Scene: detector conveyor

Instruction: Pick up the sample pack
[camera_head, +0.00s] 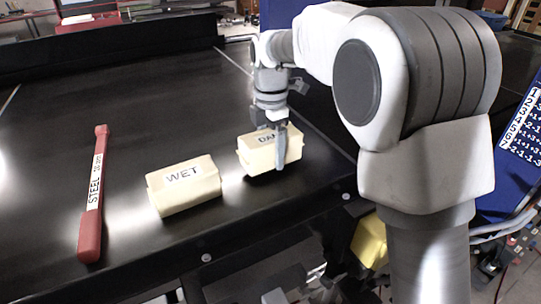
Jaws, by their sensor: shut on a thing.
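Two cream-coloured packs are in the head view. One, labelled "WET" (183,188), lies on the black conveyor surface. The other, with a partly covered label starting "DA" (255,155), is to its right near the belt's front edge. My gripper (280,148) points down over this second pack, shut on it, with one finger along its visible side. The other finger is hidden. I cannot tell whether the pack is lifted off the surface. Neither label reads "sample".
A red stick-like tool labelled "STEEL" (93,195) lies on the left of the conveyor (130,105). A blue panel with a white number chart (525,125) stands at the right. A yellow object (370,241) is below the front edge. The belt's middle and back are clear.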

